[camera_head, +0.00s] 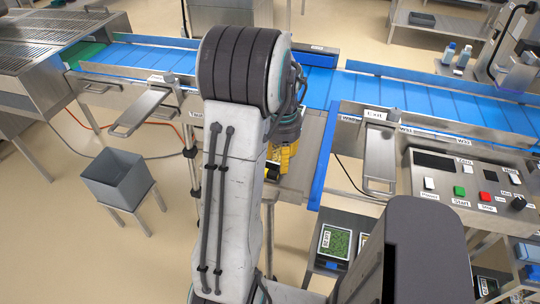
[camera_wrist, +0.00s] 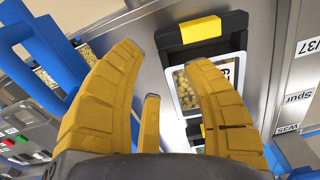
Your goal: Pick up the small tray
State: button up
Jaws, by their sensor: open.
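My gripper (camera_wrist: 164,62) is open, with its yellow fingers spread and nothing held between them. In the wrist view a small white-rimmed tray (camera_wrist: 184,108) with yellowish contents lies just beyond the fingertips, nearer the right finger, which hides part of it. Its label is only partly visible. In the head view my gripper (camera_head: 284,160) is partly hidden behind my arm, above a steel surface beside the conveyor, and I cannot make out this tray there.
A black-and-yellow handle (camera_wrist: 202,30) sits close to the tray. The blue conveyor (camera_head: 420,97) runs across the back. A control panel (camera_head: 470,185) stands at right. A tray with green contents (camera_head: 335,243) lies on a lower shelf. A grey bin (camera_head: 118,178) stands at left.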

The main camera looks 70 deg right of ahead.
aim_at(280, 175)
jog(key=shift+f+p, duration=0.55)
jog(key=shift+f, duration=2.5)
jog(key=shift+c, duration=0.4)
grip_shut()
